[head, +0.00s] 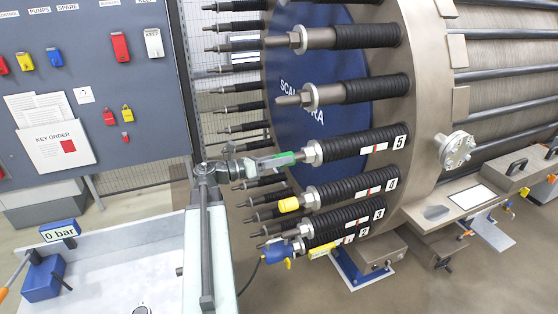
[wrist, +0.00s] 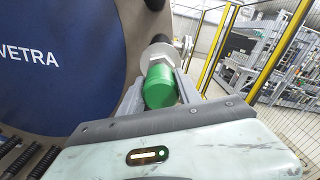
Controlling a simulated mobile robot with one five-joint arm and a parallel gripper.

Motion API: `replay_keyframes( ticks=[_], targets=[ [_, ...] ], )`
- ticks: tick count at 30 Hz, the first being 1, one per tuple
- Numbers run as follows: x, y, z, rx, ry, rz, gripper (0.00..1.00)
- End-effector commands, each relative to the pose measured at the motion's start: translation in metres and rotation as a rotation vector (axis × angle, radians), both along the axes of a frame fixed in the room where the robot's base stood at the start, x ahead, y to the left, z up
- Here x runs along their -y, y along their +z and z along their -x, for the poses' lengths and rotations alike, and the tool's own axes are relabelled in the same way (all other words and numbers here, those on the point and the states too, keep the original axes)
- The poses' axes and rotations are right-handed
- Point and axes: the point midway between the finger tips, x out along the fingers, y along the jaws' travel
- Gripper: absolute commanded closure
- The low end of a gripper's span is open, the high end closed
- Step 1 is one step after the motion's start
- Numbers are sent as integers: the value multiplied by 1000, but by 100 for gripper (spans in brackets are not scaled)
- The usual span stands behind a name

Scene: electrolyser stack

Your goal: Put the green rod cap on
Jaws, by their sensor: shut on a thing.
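The green rod cap (head: 284,158) is between the jaws of my gripper (head: 272,163), in line with the rod marked 5. Its inner end is close to the nut (head: 311,153) of that rod. In the wrist view the green cap (wrist: 160,86) shows its closed round end towards me, with a finger of my gripper (wrist: 160,92) on each side. The grey nut (wrist: 158,55) and black spring sleeve are right behind it. The rod tip is hidden, so I cannot tell how far the cap sits over it.
Below, rod 4 carries a yellow cap (head: 289,205). A blue device (head: 278,251) with a cable sits at the lowest rods. Bare rods stick out above and behind my gripper. A grey key board (head: 90,75) stands at left. A blue gauge block (head: 42,277) is on the light tray.

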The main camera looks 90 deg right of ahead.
Motion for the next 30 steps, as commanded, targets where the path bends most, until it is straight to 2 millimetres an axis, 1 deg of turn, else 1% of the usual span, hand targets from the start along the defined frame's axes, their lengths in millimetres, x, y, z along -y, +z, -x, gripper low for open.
replay_keyframes(
  ticks=[8, 13, 14, 15, 16, 26, 28, 30],
  targets=[
    [3, 0, 7, 0, -1, 0, 100],
    [3, 0, 7, 0, -1, 0, 100],
    [3, 0, 7, 0, -1, 0, 55],
    [3, 0, 7, 0, -1, 0, 44],
    [3, 0, 7, 0, -1, 0, 35],
    [2, 0, 6, 0, 0, 0, 35],
    [0, 0, -1, 0, 1, 0, 35],
    [-5, 0, -12, 0, 3, 0, 35]
  ],
)
